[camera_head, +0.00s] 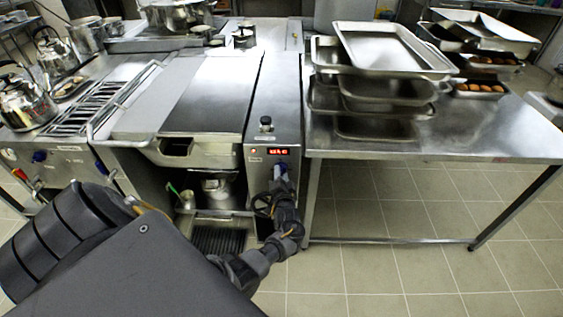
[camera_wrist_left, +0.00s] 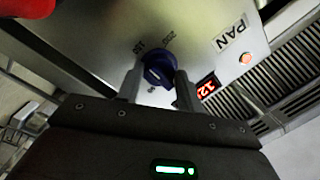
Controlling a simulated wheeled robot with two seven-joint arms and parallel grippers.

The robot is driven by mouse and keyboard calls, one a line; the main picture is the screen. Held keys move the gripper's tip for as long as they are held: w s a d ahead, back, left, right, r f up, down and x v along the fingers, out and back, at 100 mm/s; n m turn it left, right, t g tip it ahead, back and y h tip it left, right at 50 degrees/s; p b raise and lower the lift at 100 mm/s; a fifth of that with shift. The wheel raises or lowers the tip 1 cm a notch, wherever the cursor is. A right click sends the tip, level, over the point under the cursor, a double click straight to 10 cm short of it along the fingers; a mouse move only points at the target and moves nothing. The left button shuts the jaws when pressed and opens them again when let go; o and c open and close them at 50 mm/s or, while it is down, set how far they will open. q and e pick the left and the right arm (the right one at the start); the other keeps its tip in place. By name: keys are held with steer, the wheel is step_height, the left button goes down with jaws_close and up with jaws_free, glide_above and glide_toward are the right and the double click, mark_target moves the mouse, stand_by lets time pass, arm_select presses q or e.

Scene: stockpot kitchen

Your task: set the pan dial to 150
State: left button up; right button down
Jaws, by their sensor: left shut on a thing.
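The blue pan dial (camera_wrist_left: 158,68) is on a steel panel in the left wrist view, below and left of a label reading PAN (camera_wrist_left: 230,38). My left gripper (camera_wrist_left: 158,84) is shut on it, one finger on each side. In the head view my left gripper (camera_head: 281,179) is at the front of the narrow steel control unit (camera_head: 270,105), largely covering the dial (camera_head: 281,167). A red display (camera_wrist_left: 207,88) starts with 12; a finger hides the rest. The display (camera_head: 278,151) is too small to read in the head view. My right gripper is out of view.
A wide pan cooker with a steel lid (camera_head: 205,95) stands left of the unit. A steel table (camera_head: 480,130) with stacked trays (camera_head: 385,50) stands right of it. An orange light (camera_wrist_left: 245,58) is lit beside the display. Open tiled floor (camera_head: 400,275) lies in front.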

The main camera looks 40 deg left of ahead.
arm_select(q)
steer(key=o, duration=1)
steer(key=shift+w, duration=0.1)
steer(key=shift+d, duration=0.1)
steer(key=v, duration=1)
steer(key=shift+s+d+r, duration=0.1)
steer(key=shift+s+d, duration=0.15)
steer(key=shift+s, duration=0.05)
